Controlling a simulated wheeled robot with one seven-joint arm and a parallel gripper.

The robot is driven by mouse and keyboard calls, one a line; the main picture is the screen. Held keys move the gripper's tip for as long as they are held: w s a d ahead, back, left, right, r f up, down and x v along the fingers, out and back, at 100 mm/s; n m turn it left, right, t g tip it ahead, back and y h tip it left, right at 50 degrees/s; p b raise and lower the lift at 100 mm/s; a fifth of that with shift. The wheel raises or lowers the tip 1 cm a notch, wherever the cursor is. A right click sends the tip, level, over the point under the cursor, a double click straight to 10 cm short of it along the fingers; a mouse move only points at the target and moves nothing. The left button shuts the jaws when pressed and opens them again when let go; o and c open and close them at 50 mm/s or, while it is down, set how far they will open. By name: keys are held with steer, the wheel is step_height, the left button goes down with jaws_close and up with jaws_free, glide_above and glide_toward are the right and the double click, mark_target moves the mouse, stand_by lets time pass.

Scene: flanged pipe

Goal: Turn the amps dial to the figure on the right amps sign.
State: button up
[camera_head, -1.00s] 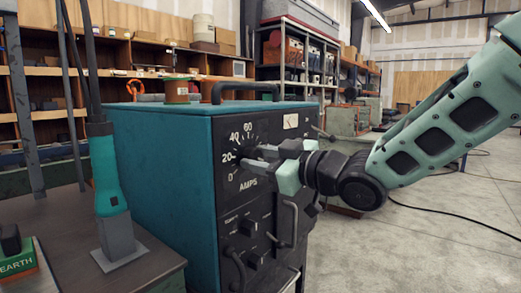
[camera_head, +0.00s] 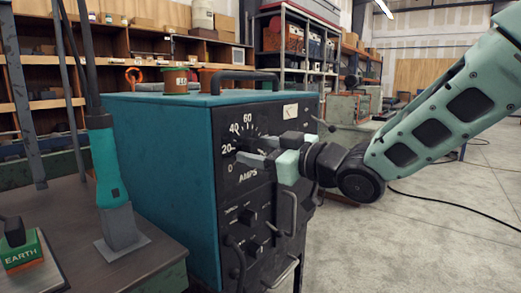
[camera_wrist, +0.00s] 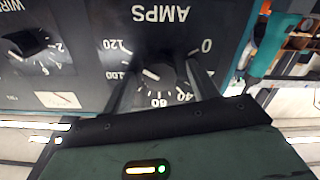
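The amps dial (camera_head: 246,144) is on the black front panel of a teal machine, with white figures around it and "AMPS" below. In the wrist view the fingers of my gripper (camera_wrist: 162,74) lie on either side of the knob; contact cannot be told. No amps sign is readable.
A smaller dial (camera_wrist: 30,44) and a meter (camera_head: 290,111) sit on the same panel, with handles (camera_head: 290,213) below. A teal torch (camera_head: 109,170) and a green "EARTH" block (camera_head: 20,252) stand on the left bench.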

steer(key=shift+d+r, duration=0.1)
steer(key=v, duration=1.7)
steer(key=shift+s, duration=0.1)
step_height(320, 180, down, 13)
steer(key=s+m+g+h, duration=0.25)
steer(key=m+h, duration=0.25)
steer(key=h, duration=0.4)
steer(key=s+f+g+h, duration=0.2)
steer(key=s+f+g, duration=0.15)
steer(key=s, duration=0.55)
steer(key=s+f+g+h, duration=0.3)
steer(key=s+g, duration=0.2)
steer(key=s, duration=0.4)
step_height(320, 180, up, 20)
steer(key=p, duration=2)
steer(key=shift+d+m, duration=0.3)
